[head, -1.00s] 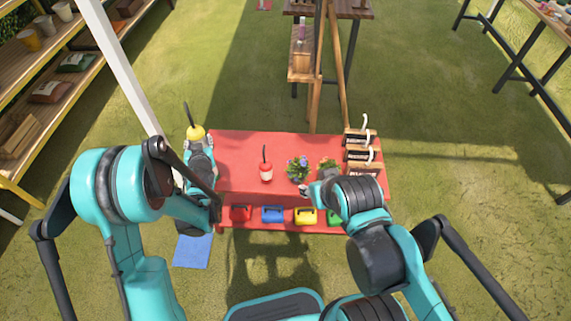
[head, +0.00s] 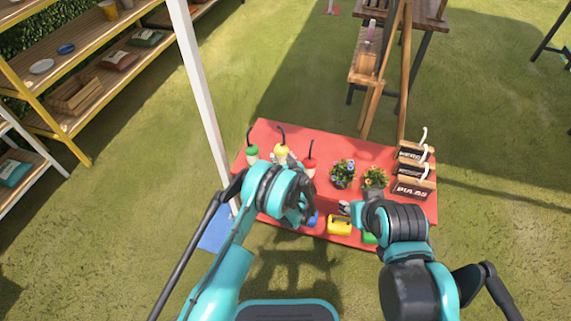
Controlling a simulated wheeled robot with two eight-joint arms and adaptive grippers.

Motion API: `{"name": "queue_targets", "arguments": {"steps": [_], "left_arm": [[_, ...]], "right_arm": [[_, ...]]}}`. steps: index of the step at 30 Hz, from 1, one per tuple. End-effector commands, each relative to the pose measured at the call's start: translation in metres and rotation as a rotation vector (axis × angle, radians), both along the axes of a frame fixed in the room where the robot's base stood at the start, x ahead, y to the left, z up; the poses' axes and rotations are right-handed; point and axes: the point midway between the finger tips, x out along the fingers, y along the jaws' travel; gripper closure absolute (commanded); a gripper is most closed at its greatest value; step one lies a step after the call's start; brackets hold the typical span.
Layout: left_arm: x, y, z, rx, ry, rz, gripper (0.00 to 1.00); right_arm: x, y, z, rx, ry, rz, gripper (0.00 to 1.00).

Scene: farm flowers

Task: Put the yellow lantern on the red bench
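The yellow lantern (head: 281,150) with a dark upright handle is over the back left part of the red bench (head: 335,146), between a green lantern and a red lantern. My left gripper (head: 283,161) is at the yellow lantern's body and appears shut on it; my forearm hides most of the fingers and the lantern's base. I cannot tell whether the lantern touches the bench top. My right gripper (head: 345,208) is over the bench's front edge, away from the lantern, and its fingers are too small to read.
The green lantern (head: 252,153) and red lantern (head: 309,165) stand close on either side. Two flower pots (head: 343,174) (head: 374,178) and several labelled wooden crates (head: 412,188) fill the right. A white post (head: 199,90) rises left of the bench. A yellow box (head: 340,225) sits on the lower shelf.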

Motion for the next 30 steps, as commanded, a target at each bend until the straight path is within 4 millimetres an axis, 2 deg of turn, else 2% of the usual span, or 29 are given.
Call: {"name": "queue_targets", "arguments": {"steps": [6, 16, 17, 19, 30], "left_arm": [[0.000, 0.000, -0.032, 0.001, 0.000, 0.000, 0.93], [0.000, 0.000, -0.035, 0.001, 0.000, 0.000, 0.93], [0.000, 0.000, -0.035, 0.000, 0.000, 0.000, 0.51], [0.000, 0.000, -0.035, 0.000, 0.000, 0.000, 0.33], [-0.002, -0.001, -0.032, 0.000, 0.000, -0.001, 0.33]], "right_arm": [[0.000, 0.000, -0.015, 0.000, 0.000, 0.000, 0.60], [0.000, 0.000, -0.014, 0.000, 0.000, 0.000, 0.60], [0.000, 0.000, -0.014, 0.000, 0.000, 0.000, 0.60], [0.000, 0.000, -0.014, 0.000, 0.000, 0.000, 0.60], [0.000, 0.000, -0.012, 0.000, 0.000, 0.000, 0.60]]}}
